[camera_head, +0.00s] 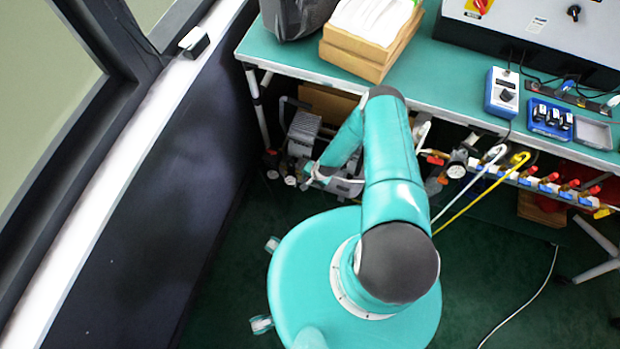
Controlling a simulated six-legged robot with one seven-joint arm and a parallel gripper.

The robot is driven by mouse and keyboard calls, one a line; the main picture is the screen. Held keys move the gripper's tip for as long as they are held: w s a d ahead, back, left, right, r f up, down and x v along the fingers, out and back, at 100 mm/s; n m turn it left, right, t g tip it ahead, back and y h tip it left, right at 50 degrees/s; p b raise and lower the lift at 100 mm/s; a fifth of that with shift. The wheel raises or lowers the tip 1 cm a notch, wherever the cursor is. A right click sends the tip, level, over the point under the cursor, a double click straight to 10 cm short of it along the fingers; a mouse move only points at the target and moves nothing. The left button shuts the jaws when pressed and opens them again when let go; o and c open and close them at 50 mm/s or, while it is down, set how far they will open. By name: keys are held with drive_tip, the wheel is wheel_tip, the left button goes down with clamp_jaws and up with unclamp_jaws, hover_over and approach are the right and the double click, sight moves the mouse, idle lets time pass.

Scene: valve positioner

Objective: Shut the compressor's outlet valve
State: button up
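The grey compressor (303,129) stands on the floor under the left end of the green bench, partly behind my teal arm. Small round gauges (290,181) and dark and red fittings (271,155) sit at its left front. I cannot make out which fitting is the outlet valve or how its handle is turned. My arm bends down in front of the bench, and my gripper (314,179) is low at the compressor's front, just right of the gauges. Its fingers are too small to tell whether they are open or touch anything.
The green bench (450,75) overhangs the compressor. A manifold with red and blue valves (548,182), a large gauge (456,170) and white and yellow hoses (480,195) lie to the right. A dark wall (165,200) bounds the left.

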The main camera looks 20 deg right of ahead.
drive_tip(key=shift+f, duration=0.1)
clamp_jaws()
drive_tip(key=shift+a, duration=0.1)
drive_tip(key=shift+a+n+g+h, duration=0.1)
drive_tip(key=shift+n+g+h, duration=0.2)
drive_tip(key=shift+h, duration=0.1)
drive_tip(key=shift+w+a+n+g+h, duration=0.15)
drive_tip(key=shift+n+g+h, duration=0.55)
drive_tip(key=shift+g+h, duration=0.4)
unclamp_jaws()
drive_tip(key=shift+w, duration=0.1)
